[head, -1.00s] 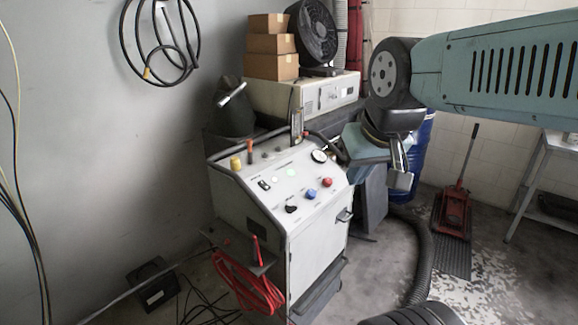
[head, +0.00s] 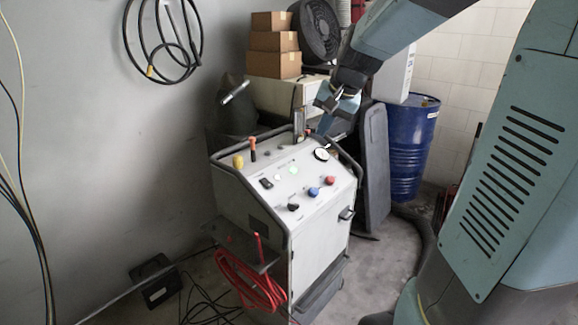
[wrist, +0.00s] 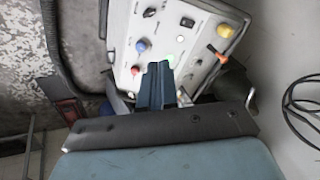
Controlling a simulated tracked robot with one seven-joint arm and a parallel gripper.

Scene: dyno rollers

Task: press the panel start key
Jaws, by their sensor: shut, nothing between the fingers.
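The control panel (head: 300,187) is the sloped white top of a cabinet. Labels are too small to read, so I cannot tell which is the start key. My gripper (head: 325,125) is above the panel's back edge near the round gauge (head: 321,154), apart from the buttons.
An orange-handled lever (head: 252,148) and a yellow knob (head: 238,161) rise from the panel's left side. A dark rail borders the panel. Boxes (head: 274,65) and a fan stand behind, a blue drum (head: 408,150) to the right. Red cable (head: 250,285) hangs in front.

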